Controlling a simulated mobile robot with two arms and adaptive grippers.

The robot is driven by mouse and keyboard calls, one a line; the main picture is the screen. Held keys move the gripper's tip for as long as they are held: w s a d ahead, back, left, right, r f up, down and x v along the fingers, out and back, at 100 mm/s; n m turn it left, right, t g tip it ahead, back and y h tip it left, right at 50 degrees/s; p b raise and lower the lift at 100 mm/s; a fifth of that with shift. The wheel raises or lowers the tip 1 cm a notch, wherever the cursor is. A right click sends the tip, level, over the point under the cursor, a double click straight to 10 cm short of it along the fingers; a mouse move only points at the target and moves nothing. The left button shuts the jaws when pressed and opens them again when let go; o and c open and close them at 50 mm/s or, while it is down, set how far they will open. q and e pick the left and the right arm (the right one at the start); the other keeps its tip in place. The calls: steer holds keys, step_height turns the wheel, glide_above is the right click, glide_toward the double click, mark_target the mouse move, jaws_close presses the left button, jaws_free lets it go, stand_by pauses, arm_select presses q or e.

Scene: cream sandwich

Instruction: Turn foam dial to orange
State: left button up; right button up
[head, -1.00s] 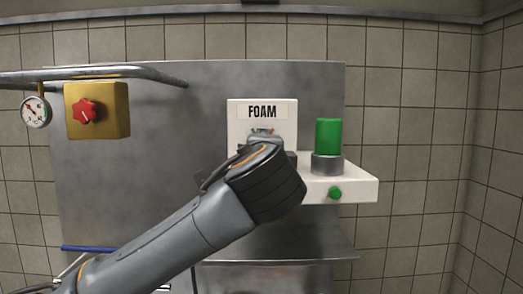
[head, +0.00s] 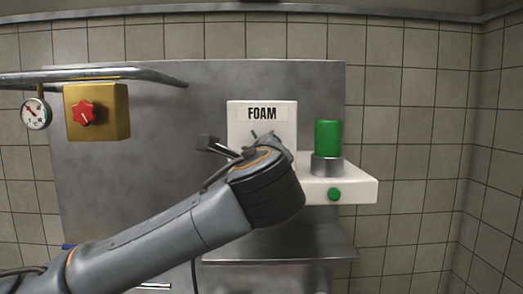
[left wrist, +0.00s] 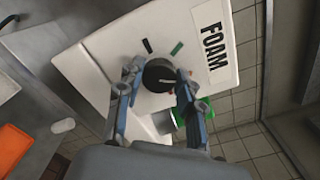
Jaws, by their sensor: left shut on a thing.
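The white foam panel (head: 232,115) with its FOAM label (head: 262,114) is on the steel back wall. In the left wrist view the black round foam dial (left wrist: 158,76) has a white pointer line. In the head view my left wrist hides the dial. My right gripper is in neither view.
A green cylinder (head: 328,138) stands in a grey collar on the white ledge (head: 358,188), right of my wrist, above a green button (head: 334,194). A brass box with a red knob (head: 84,112) and a gauge (head: 36,113) are at the left.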

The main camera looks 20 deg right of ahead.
arm_select(q)
steer(key=shift+f, duration=0.15)
steer(key=o, duration=1.2)
steer(key=shift+d, duration=0.1)
steer(key=v, duration=1.2)
